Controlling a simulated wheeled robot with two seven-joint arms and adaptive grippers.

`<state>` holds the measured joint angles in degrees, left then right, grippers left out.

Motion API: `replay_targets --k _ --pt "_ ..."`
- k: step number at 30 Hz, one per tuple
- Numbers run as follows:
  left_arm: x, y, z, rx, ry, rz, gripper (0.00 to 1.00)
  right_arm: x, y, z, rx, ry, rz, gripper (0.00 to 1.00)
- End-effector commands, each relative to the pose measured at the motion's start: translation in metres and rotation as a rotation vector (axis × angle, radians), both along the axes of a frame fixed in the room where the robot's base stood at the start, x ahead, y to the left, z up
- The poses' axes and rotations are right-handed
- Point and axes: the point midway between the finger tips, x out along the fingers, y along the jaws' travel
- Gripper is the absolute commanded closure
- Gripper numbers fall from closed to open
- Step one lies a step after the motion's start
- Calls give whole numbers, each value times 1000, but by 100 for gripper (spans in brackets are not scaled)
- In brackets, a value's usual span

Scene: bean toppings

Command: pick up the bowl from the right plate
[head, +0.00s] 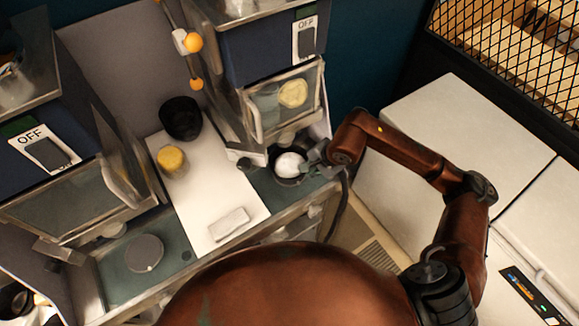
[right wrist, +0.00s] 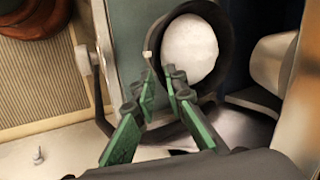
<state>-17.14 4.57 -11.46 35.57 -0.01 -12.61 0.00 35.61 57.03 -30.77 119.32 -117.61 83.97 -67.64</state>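A dark bowl (head: 276,156) with a round white content (head: 289,165) sits at the right machine's station in the head view. The plate under it cannot be made out. My right gripper (head: 311,158) is at the bowl's right side. In the right wrist view, the bowl (right wrist: 224,77) is just ahead of the green fingers of my right gripper (right wrist: 162,74). My left gripper is not in view.
A white board (head: 215,190) in the middle holds a black bowl (head: 181,118), a yellow-topped container (head: 171,160) and a pale block (head: 229,224). A round grey plate (head: 145,253) lies below the left machine. The right machine's clear drawer (head: 283,100) hangs over the bowl.

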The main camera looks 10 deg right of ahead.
Motion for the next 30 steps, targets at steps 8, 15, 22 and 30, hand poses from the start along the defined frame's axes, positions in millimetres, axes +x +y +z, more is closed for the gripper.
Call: replay_targets --k 8,15,22,30 --pt "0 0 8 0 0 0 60 9 3 -25 -14 3 -1 88" --pt "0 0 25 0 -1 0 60 18 14 -54 -11 3 -2 88" --pt "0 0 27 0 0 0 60 25 16 -70 -14 0 -1 88" --pt "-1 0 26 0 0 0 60 25 16 -70 -13 0 0 95"
